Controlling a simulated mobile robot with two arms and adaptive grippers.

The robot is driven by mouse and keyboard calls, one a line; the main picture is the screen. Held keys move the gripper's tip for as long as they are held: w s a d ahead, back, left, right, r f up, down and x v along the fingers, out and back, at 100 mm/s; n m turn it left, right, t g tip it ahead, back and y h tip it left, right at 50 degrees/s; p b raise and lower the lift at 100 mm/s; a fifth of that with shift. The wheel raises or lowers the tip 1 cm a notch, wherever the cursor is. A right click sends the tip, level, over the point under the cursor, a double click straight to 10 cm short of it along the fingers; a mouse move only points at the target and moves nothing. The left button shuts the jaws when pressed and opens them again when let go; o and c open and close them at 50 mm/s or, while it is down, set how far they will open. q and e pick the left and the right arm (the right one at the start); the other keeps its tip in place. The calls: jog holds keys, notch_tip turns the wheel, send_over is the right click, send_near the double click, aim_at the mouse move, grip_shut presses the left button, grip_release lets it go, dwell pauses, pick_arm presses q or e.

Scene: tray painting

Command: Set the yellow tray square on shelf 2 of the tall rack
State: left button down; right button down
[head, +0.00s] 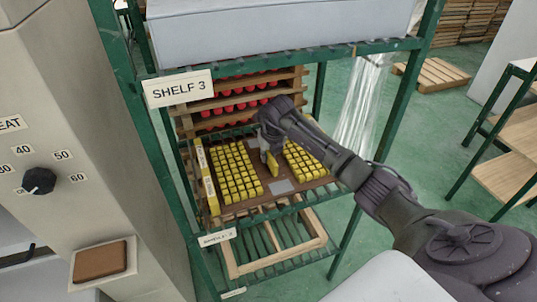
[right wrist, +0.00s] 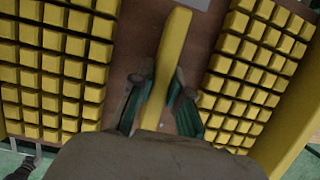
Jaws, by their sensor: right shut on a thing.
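The yellow tray (head: 245,207) is a brown board with yellow side strips, a raised yellow middle handle (head: 273,165) and two blocks of small yellow cubes. It is inside the tall rack (head: 152,150), in the bay below the SHELF 3 label, over the slatted shelf with a small blurred label (head: 217,238). It looks roughly level; I cannot tell whether it fully rests on the slats. My right gripper (head: 268,150) reaches in from the right and is shut on the handle. In the right wrist view, its fingers (right wrist: 161,97) are on both sides of the handle. My left gripper is not seen.
Wooden trays with red pieces (head: 232,103) are stacked behind the yellow tray. A grey box (head: 280,25) sits on the shelf above. A cabinet with a dial (head: 38,181) stands close on the left. Green posts flank the bay.

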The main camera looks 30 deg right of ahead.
jog(key=c, duration=1.1)
grip_release()
jog(key=shift+c, duration=0.2)
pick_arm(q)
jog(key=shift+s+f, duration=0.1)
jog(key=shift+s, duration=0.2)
pick_arm(e)
jog(key=shift+r, duration=0.15)
jog(key=shift+s+r, duration=0.15)
jog(key=shift+r, duration=0.15)
pick_arm(q)
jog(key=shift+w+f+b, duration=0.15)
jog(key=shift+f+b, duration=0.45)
jog(key=shift+b, duration=0.1)
pick_arm(e)
jog(key=v, duration=1.1)
jog(key=shift+s, duration=0.2)
